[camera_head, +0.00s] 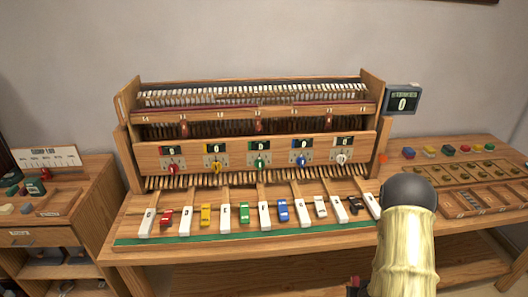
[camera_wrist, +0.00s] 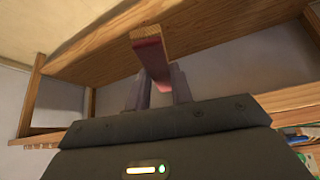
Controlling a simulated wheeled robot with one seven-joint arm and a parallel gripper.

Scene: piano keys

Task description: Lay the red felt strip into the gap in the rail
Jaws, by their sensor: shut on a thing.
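In the wrist view, a bar with a wooden end and a dark red face, which looks like the red felt strip (camera_wrist: 150,55), stands between the two fingers of my gripper (camera_wrist: 158,88). The gripper is shut on it, and the strip sticks out past the fingertips. In the head view my arm covers most of the gripper; only a small dark, reddish part shows at the bottom edge, low in front of the bench. The rail (camera_head: 225,115) with red felt runs across the upper part of the piano action. The gap in it is too small to make out.
A side bench (camera_head: 480,150) with trays is at right, a cabinet (camera_head: 60,220) at left. In the wrist view a wooden board (camera_wrist: 90,60) is close beyond the strip.

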